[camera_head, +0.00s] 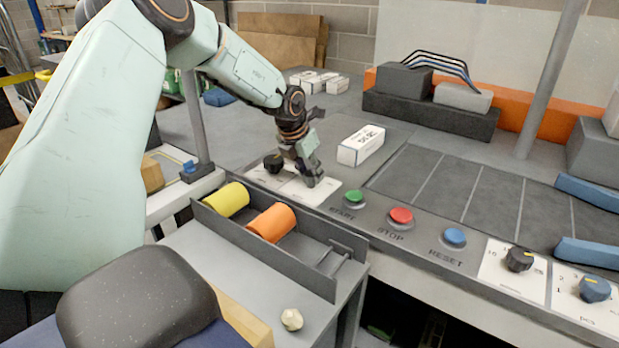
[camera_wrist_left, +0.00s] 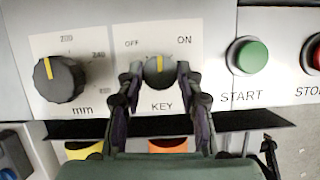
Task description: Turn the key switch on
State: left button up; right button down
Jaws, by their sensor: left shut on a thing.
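The key switch (camera_wrist_left: 159,72) is a dark round knob with a yellow pointer on a white plate marked OFF, ON and KEY. In the left wrist view its pointer stands about straight up, between the OFF and ON marks. My left gripper (camera_wrist_left: 160,80) has one finger on each side of the knob and is shut on it. In the head view my left gripper (camera_head: 309,182) is down at the panel and hides the knob; part of its white plate (camera_head: 325,192) shows. My right gripper is not in view.
A black mm dial (camera_wrist_left: 58,78) sits left of the key switch. A green START button (camera_wrist_left: 247,56), red STOP button (camera_head: 400,216) and blue RESET button (camera_head: 454,236) lie to the right. A white box (camera_head: 361,146) stands behind. A tray (camera_head: 290,262) holds yellow and orange cylinders in front.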

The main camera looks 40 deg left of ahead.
pick_arm(q)
jog(key=m+b, duration=0.1)
jog(key=b, duration=0.1)
jog(key=m+h+b, duration=0.1)
jog(key=m+b, duration=0.1)
jog(key=shift+w+a+f, duration=0.1)
jog(key=shift+a+f, duration=0.05)
jog(key=shift+m+h+b, duration=0.5)
jog(key=shift+m+b, duration=0.7)
jog(key=shift+m, duration=0.1)
jog(key=o, duration=1.1)
jog(key=shift+g, duration=0.3)
jog(key=shift+o, duration=0.4)
jog(key=v, duration=1.2)
